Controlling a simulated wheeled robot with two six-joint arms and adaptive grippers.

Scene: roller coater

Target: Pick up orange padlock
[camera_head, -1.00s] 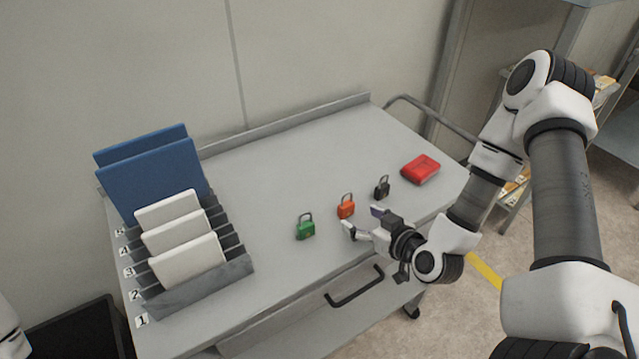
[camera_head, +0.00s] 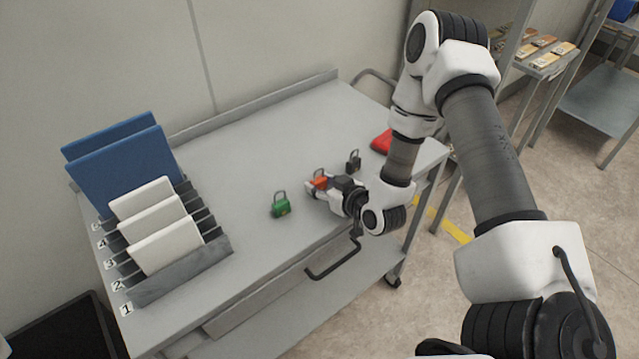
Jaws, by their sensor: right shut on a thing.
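The orange padlock (camera_head: 320,182) is on the grey cart top (camera_head: 262,160), partly hidden by my right gripper. My right gripper (camera_head: 317,186) reaches in from the right and is shut on the orange padlock, with its fingers on either side of the body. Whether the padlock touches the surface or is slightly raised I cannot tell. My left gripper is not in view.
A green padlock (camera_head: 281,207) stands left of my right gripper, and a black padlock (camera_head: 354,161) stands close behind it. A red object (camera_head: 382,141) is partly hidden by my arm. A grey rack (camera_head: 180,277) holding white and blue panels stands at left.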

